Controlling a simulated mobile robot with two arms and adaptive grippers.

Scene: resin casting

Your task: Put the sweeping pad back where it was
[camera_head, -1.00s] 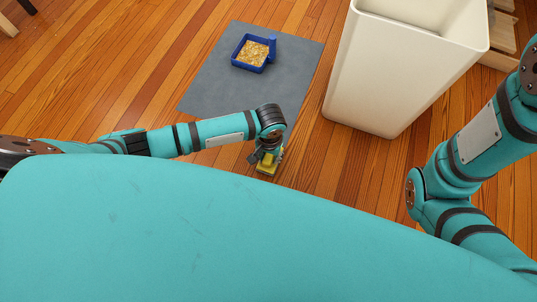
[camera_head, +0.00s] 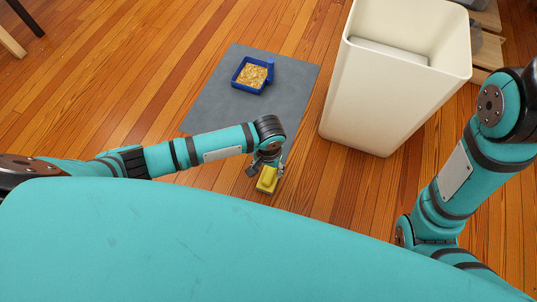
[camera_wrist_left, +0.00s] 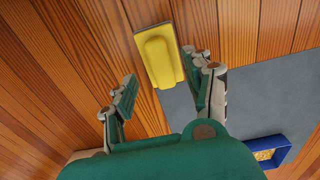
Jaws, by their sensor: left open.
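The sweeping pad is a yellow block with a raised grip (camera_head: 267,180); it lies on the wooden floor just in front of the grey mat. In the left wrist view the pad (camera_wrist_left: 158,57) is ahead of the fingers, with its lower end by the mat's corner. My left gripper (camera_head: 266,171) is open and empty above the pad's far end. In the left wrist view its fingers (camera_wrist_left: 161,72) are spread wide, with the pad nearer the right finger. My right arm shows at the right, but its gripper is out of view.
A blue dustpan (camera_head: 267,87) full of yellowish bits sits on the grey mat (camera_head: 215,107). A tall cream bin (camera_head: 375,100) stands right of the mat. Wooden shelving (camera_head: 487,50) is behind it.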

